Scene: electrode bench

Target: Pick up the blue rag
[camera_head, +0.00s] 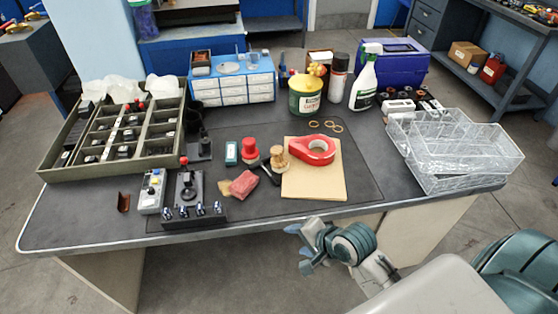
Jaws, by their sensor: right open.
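I cannot make out a blue rag in the head view. A folded pink-red cloth-like piece (243,184) lies near the front middle of the bench, with a tan piece at its left. My right gripper (298,248) is open and empty. It is in front of the bench's front edge, apart from everything on the top. My left gripper is not in view.
The grey bench (350,205) holds a compartment tray (60,175) at left, a joystick box (190,213), a red tape roll (312,150) on tan paper (315,185), a spray bottle (364,80) and clear trays (455,150) at right. The front right strip is clear.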

